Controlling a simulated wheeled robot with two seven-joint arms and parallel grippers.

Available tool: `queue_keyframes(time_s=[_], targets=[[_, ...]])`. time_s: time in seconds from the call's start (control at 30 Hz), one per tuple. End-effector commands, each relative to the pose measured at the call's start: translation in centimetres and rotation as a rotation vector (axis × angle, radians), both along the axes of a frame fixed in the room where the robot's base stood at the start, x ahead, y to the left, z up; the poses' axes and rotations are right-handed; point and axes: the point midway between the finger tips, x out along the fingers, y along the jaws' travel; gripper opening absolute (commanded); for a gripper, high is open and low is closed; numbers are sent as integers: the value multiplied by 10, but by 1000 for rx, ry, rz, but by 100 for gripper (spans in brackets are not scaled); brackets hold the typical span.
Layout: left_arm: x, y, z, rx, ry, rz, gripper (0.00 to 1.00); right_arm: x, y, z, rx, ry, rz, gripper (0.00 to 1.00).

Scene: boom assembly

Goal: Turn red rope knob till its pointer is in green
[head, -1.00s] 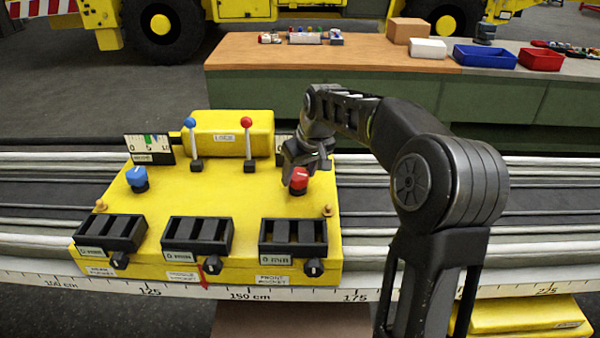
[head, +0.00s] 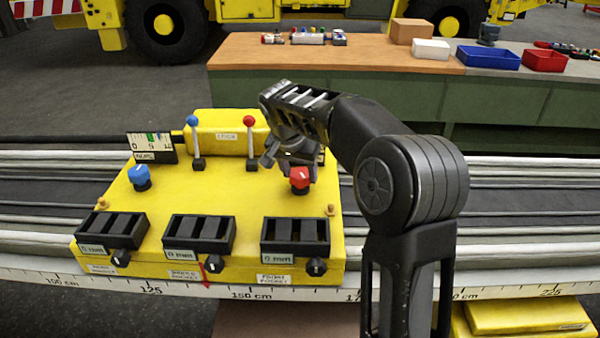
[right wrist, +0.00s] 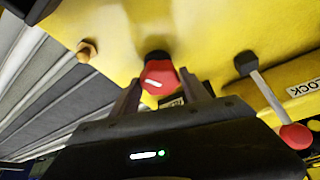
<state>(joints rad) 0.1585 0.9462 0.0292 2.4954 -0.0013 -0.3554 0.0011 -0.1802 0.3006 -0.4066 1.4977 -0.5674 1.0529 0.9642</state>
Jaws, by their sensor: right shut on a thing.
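The red knob (head: 299,179) stands on a dark stem at the right of the yellow console (head: 235,205). My right gripper (head: 290,162) is at the knob from behind. In the right wrist view the red knob (right wrist: 160,77), with a white pointer line, sits between the two fingers (right wrist: 162,95), which are shut on it. A gauge with a green band (head: 152,146) stands at the console's back left; its label is too blurred to read. Any gauge behind the red knob is hidden by my right arm. My left gripper is not in view.
A blue knob (head: 139,176) is at the console's left. A blue-topped lever (head: 195,145) and a red-topped lever (head: 250,145) stand close left of my right gripper. Black slotted pockets (head: 198,235) line the front. A wooden bench (head: 340,55) is behind.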

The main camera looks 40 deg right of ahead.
Motion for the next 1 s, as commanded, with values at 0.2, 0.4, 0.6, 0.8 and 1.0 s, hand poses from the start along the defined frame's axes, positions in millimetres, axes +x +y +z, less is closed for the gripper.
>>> queue_keyframes(time_s=[0.2,0.4,0.6,0.8,1.0], targets=[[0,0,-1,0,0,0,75,1,1,0,0,-1,-80,13],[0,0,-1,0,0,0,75,1,1,0,2,-1,-102,13],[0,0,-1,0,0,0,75,1,1,0,2,-1,-102,13],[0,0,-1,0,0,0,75,1,1,0,2,0,-102,62],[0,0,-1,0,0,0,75,1,1,0,2,0,-101,75]])
